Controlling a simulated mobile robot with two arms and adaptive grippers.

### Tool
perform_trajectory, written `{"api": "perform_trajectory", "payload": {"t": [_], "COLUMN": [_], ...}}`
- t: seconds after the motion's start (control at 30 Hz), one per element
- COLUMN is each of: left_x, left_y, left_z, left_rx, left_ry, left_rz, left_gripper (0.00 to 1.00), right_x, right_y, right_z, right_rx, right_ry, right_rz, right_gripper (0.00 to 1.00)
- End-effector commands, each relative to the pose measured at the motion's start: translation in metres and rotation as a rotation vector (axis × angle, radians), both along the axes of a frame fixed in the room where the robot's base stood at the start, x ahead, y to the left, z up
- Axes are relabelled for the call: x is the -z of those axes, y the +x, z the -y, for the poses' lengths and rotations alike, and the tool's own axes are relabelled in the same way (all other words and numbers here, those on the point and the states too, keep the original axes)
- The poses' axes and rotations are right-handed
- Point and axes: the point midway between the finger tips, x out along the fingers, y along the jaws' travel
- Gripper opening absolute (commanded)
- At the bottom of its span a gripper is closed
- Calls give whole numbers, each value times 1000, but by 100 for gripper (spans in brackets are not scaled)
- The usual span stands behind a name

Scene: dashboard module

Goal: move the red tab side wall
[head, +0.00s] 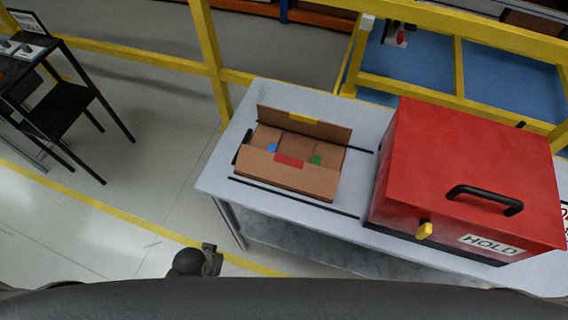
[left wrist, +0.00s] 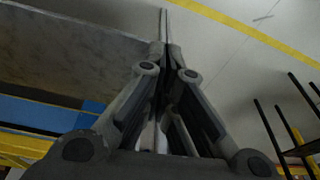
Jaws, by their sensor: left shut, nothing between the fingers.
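An open cardboard box (head: 320,182) sits on the grey table, with its side walls folded out. The red tab (head: 289,161) is on the box's near side wall (head: 258,167). A yellow tab (head: 304,118) is on the far wall, which stands up. Blue (head: 272,147) and green (head: 316,160) tabs show on the left and right sides. My left gripper (left wrist: 164,28) is shut and empty in the left wrist view, away from the box. A dark part of my left arm shows at the bottom of the head view. My right gripper is out of view.
A large red case (head: 460,150) with a black handle and a HOLD label stands right of the box on the table (head: 225,165). Dark rails run beside the box. Yellow railing (head: 210,60) stands behind.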

Motion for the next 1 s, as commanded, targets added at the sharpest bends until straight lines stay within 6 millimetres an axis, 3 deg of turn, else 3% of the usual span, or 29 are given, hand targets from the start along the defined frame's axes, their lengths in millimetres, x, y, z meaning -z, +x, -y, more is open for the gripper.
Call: {"api": "perform_trajectory", "payload": {"t": [0.2, 0.43, 0.53, 0.8, 1.0], "left_x": [-72, -137, -169, -218, -260], "left_y": [18, 26, 39, 75, 88], "left_z": [3, 17, 41, 98, 139], "left_rx": [-4, 15, 42, 99, 123], "left_ry": [-6, -34, -78, -180, -255], "left_rz": [51, 162, 307, 661, 925], "left_gripper": [0, 0, 0, 0, 0], "right_x": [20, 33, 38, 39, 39], "right_y": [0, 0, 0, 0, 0], "right_z": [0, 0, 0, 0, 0], "right_rx": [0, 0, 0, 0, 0], "right_ry": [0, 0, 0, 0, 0], "right_rz": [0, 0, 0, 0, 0], "right_gripper": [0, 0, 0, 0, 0]}}
